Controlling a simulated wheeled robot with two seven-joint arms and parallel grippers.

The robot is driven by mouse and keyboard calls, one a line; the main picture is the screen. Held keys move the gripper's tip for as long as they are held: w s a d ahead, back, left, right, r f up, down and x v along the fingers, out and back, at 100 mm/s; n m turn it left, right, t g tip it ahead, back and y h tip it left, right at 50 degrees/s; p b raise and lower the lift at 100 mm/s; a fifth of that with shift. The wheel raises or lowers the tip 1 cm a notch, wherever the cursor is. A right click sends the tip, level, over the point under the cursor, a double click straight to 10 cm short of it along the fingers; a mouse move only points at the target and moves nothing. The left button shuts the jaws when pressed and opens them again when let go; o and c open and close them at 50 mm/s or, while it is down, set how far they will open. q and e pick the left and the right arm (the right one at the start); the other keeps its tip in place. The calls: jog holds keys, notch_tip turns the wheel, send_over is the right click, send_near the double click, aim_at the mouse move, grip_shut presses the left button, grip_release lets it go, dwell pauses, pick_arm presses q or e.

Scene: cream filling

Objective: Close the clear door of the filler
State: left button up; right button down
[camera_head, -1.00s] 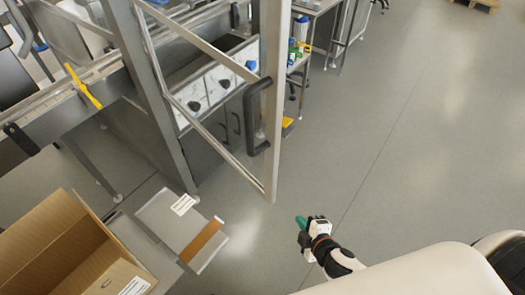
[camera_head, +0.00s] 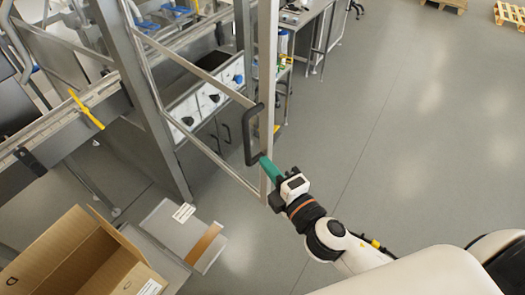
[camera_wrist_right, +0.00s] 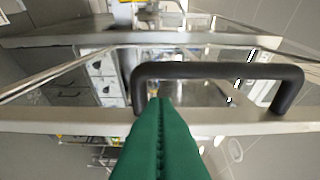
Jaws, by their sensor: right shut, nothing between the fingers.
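The clear door (camera_head: 190,92) of the filler has a metal frame and stands open, swung out from the machine. Its dark handle (camera_head: 249,135) is on the frame's outer upright. My right gripper (camera_head: 264,162) has green fingers, shut and empty, close to the handle's lower end in the head view. In the right wrist view the green fingers (camera_wrist_right: 158,108) point at the black handle (camera_wrist_right: 215,70), with their tips near its left end. I cannot tell whether they touch it. My left gripper is not in view.
An open cardboard box (camera_head: 75,255) stands at the lower left, with a grey flat-topped piece (camera_head: 165,225) beside it. A conveyor with a yellow lever (camera_head: 86,110) runs at the left. The floor (camera_head: 410,130) on the right is clear.

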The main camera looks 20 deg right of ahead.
jog(key=shift+p+x, duration=0.3)
jog(key=shift+x, duration=1.15)
